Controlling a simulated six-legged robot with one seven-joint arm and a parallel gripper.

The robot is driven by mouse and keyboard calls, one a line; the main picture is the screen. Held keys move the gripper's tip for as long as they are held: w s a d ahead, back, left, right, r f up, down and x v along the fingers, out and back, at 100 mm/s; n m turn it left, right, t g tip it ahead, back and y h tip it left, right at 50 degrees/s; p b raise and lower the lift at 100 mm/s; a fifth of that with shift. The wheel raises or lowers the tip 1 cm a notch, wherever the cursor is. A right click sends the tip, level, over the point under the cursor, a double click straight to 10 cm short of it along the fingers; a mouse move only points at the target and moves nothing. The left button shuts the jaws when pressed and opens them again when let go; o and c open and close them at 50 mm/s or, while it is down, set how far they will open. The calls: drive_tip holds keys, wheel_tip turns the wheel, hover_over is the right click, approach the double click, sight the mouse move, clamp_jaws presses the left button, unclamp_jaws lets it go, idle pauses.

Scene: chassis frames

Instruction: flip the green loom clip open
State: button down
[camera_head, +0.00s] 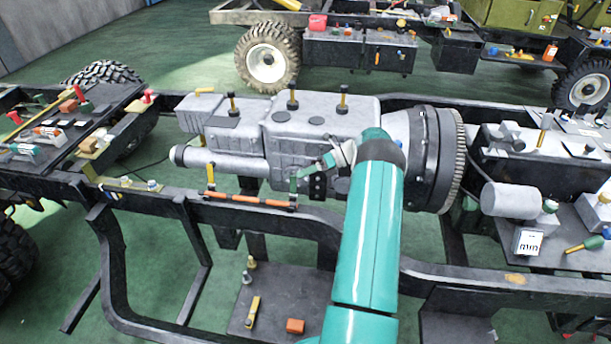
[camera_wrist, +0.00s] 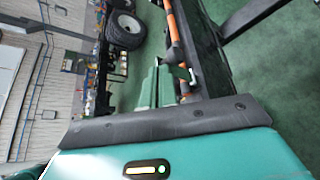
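The green loom clip (camera_head: 293,188) is on the near chassis rail, at the right end of an orange loom (camera_head: 250,201). In the wrist view, green parts (camera_wrist: 160,84) show beside the orange loom (camera_wrist: 175,38); I cannot tell how they divide between clip and fingers. My gripper (camera_head: 312,170) reaches in from the right, close above the clip. Whether it touches the clip is unclear. Its fingers are too small and partly hidden, so their opening cannot be read.
A yellow clip (camera_head: 210,178) stands upright at the loom's left end. The grey gearbox (camera_head: 310,130) with upright pegs is just behind the rail (camera_head: 165,199). A lower plate (camera_head: 272,310) holds small parts. A grey cylinder (camera_head: 509,200) is at the right.

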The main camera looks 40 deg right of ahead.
drive_tip(key=s+a+r, duration=0.8)
drive_tip(key=s+r, duration=0.3)
drive_tip(key=r, duration=0.2)
drive_tip(key=shift+s+a, duration=0.15)
drive_tip(key=shift+a, duration=0.05)
idle(0.5)
